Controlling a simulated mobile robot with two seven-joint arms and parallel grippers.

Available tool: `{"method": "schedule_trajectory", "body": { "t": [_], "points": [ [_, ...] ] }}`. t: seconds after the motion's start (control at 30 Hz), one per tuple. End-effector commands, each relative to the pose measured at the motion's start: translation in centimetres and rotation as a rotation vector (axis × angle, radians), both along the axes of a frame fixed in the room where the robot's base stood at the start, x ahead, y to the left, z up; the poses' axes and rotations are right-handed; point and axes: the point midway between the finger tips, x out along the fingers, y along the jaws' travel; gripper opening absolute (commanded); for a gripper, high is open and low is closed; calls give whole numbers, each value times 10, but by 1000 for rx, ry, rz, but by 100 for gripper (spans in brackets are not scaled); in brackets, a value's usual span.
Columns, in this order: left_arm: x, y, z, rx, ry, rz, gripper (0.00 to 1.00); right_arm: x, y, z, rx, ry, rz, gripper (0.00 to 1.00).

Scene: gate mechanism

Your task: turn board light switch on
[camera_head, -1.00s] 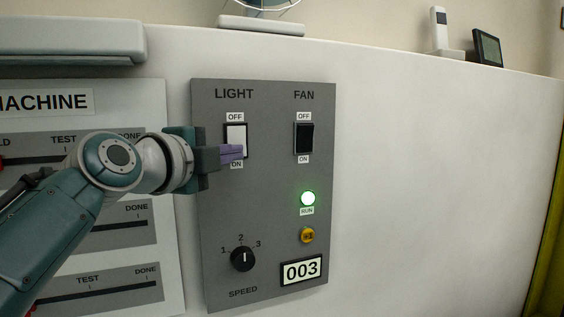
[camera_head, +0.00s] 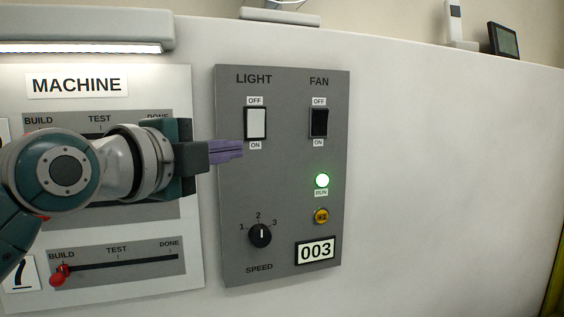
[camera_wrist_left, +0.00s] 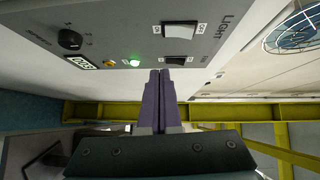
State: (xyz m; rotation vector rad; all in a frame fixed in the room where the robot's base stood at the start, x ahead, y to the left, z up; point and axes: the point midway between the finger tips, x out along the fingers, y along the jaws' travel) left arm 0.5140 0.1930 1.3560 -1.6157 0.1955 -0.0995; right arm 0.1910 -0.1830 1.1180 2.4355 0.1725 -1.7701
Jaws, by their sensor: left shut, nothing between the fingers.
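The white light switch (camera_head: 256,123) is on the grey control board (camera_head: 285,215), below the word LIGHT, with OFF above it and ON below it. It also shows in the wrist view (camera_wrist_left: 180,29). My left gripper (camera_head: 240,149) is shut and empty. Its purple fingertips are just left of and below the switch in the head view, apart from it. In the wrist view the fingers (camera_wrist_left: 160,76) point towards the board. The lamp bar (camera_head: 85,48) at the upper left is lit. My right gripper is not in view.
The dark fan switch (camera_head: 319,123) is right of the light switch. A green run lamp (camera_head: 322,180), a yellow button (camera_head: 321,216) and a speed knob (camera_head: 260,235) are lower on the board. The MACHINE panel (camera_head: 196,250) is at the left, behind my arm. The wall right of the board is clear.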

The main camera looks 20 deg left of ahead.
Motion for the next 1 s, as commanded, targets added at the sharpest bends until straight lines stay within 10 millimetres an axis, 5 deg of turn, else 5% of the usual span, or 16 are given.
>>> {"method": "schedule_trajectory", "body": {
  "t": [0.3,1.0],
  "points": [
    [-28,5,-3,1,1,0,0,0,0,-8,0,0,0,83],
    [-28,5,-3,-1,0,0,0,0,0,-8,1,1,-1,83]
  ]
}}
